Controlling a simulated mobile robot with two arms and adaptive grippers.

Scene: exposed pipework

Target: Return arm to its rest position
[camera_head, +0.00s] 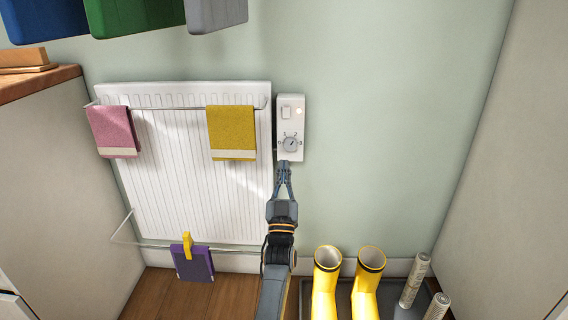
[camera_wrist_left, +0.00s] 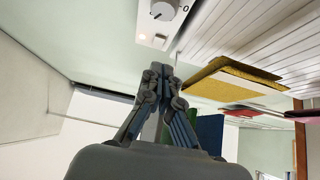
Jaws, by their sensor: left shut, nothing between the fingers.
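My left gripper (camera_head: 284,168) reaches up in front of the wall, just below a white control box (camera_head: 291,118) with a round dial (camera_head: 291,143) and a switch. Its fingers are together with nothing between them. In the left wrist view the fingertips (camera_wrist_left: 161,72) meet below the control box (camera_wrist_left: 160,14), with a visible gap to its dial (camera_wrist_left: 165,9). The head view does not settle whether the fingertips touch the box. My right gripper is not in view.
A white radiator (camera_head: 185,185) stands left of my arm, with pink (camera_head: 113,131) and yellow (camera_head: 231,131) towels on its rail. A purple cloth (camera_head: 192,264) hangs lower down. Yellow boots (camera_head: 326,280) stand right of my arm. Wall space to the right is clear.

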